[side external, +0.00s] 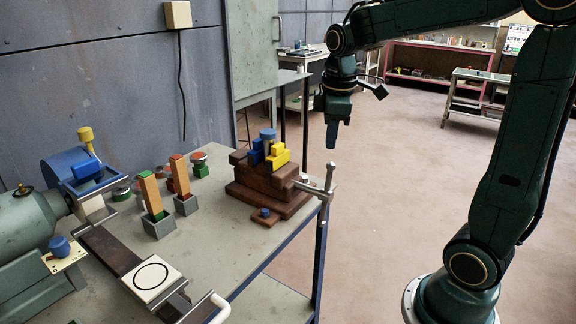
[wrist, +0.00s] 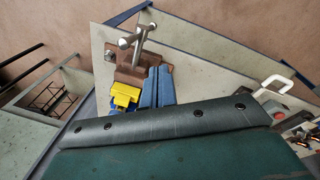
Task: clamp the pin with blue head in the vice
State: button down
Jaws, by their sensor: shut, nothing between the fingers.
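The vice (side external: 262,190) is a brown block on the table's right corner, with a steel screw handle (side external: 318,190) on its right. It has stepped blue and yellow jaws, and the yellow jaw (side external: 280,157) also shows in the wrist view (wrist: 125,95). A blue cylindrical head (side external: 268,134) stands upright at the jaws; its shaft is hidden, so I cannot tell how firmly it is held. My gripper (side external: 332,138) is above and right of the vice, pointing down, apart from it. Its blue fingers (wrist: 158,86) are shut and empty.
Two orange-brown upright blocks (side external: 151,193) stand in grey holders left of the vice, near several red and green round pieces. A green machine (side external: 35,230) with a blue knob (side external: 60,246) is at far left. A white ringed plate (side external: 152,277) is in front. Space right of the table is open.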

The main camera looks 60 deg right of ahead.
jog(key=n, duration=0.4)
jog(key=w+f+n, duration=0.1)
jog(key=n, duration=0.9)
jog(key=shift+w+d+f+g, duration=0.3)
jog(key=shift+d+f, duration=0.05)
jog(key=shift+f, duration=0.05)
jog(key=shift+f, duration=0.1)
send_near(328, 183)
jog(key=a+f, duration=0.4)
jog(key=f, duration=0.1)
jog(key=shift+w+d+f, duration=0.1)
jog(key=shift+d+f, duration=0.1)
jog(key=shift+d, duration=0.7)
jog(key=shift+w+d+f, duration=0.1)
jog(key=shift+d+f, duration=0.1)
jog(key=shift+d, duration=0.7)
jog(key=shift+d, duration=0.55)
